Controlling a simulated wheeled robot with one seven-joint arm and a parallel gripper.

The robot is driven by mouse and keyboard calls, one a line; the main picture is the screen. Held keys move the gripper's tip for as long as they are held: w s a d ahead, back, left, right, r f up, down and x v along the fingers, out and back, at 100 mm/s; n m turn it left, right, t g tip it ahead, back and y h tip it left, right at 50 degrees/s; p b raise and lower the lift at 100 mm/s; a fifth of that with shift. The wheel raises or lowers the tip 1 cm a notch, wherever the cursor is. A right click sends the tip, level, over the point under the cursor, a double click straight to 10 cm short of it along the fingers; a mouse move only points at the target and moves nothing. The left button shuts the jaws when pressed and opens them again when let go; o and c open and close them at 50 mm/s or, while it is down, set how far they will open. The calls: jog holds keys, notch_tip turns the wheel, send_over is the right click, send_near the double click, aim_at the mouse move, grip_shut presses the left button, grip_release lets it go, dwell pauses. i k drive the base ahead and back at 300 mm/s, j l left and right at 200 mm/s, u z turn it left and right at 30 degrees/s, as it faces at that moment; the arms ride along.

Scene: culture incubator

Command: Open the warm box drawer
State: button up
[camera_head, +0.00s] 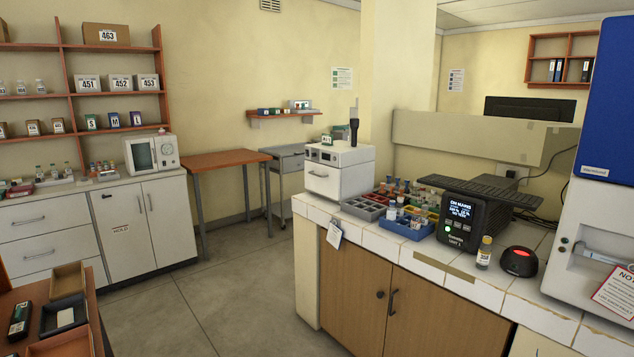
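A white box (341,171) stands at the left end of the tiled counter. It is probably the warm box, but I cannot read that name on it. Its front has a drawer (322,180) with a small handle (318,174), and the drawer looks shut. My gripper is not in view.
Racks of tubes (402,190), a black device with a lit display (460,215), a capped vial (484,253) and a black dome with a red light (516,262) crowd the counter (412,258). A paper tag (334,234) hangs below the box. Open floor (240,290) lies left.

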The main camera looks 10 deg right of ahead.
aim_at(324, 180)
jog(key=i+j, duration=0.1)
jog(key=i, duration=0.85)
jog(key=i+j, duration=0.1)
jog(key=i, duration=0.8)
jog(key=i+j, duration=0.1)
jog(key=i, duration=1.8)
jog(key=j+z, duration=0.05)
